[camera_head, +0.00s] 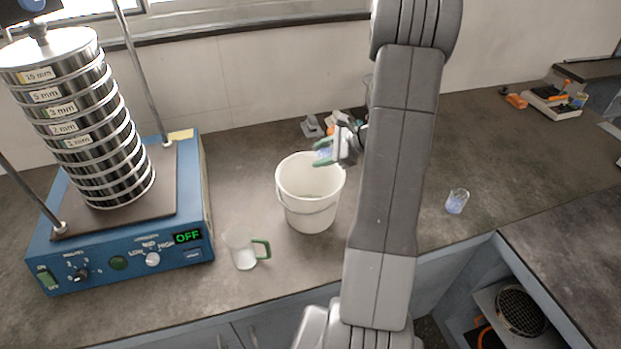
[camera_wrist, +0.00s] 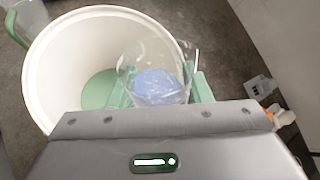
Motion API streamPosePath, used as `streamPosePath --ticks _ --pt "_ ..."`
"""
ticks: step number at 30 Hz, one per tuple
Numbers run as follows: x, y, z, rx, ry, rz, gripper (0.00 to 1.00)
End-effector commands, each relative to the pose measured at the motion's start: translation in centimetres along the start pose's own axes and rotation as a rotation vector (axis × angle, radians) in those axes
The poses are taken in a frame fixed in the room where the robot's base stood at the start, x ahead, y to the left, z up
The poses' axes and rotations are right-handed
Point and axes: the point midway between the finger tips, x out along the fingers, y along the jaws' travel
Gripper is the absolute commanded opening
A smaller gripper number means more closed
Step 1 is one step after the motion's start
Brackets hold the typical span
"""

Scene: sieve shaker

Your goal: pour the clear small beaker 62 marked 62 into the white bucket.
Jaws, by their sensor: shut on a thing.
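The white bucket (camera_head: 312,215) stands on the bench left of my arm; its open mouth (camera_wrist: 42,75) fills the left of the wrist view, with green material at the bottom. My gripper (camera_head: 324,151), with green fingers, is above the bucket's back right rim. It is shut on a clear small beaker (camera_wrist: 152,70) holding blue material. In the wrist view the beaker overlaps the bucket's right side, and the blue material is still inside it. No number is readable on it. In the head view the held beaker is mostly hidden by the gripper.
A second clear beaker (camera_head: 457,201) with blue contents stands right of my arm. A clear jug with a green handle (camera_head: 243,249) stands front left of the bucket. The sieve shaker (camera_head: 118,215) is at left. Small tools (camera_head: 312,126) lie behind the bucket.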

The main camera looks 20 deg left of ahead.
Motion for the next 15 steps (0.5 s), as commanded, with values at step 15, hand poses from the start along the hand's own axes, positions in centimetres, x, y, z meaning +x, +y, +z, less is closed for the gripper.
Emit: streamPosePath --ticks 15 --pt "1.2 1.5 0.2 -0.177 0.146 -0.074 0.2"
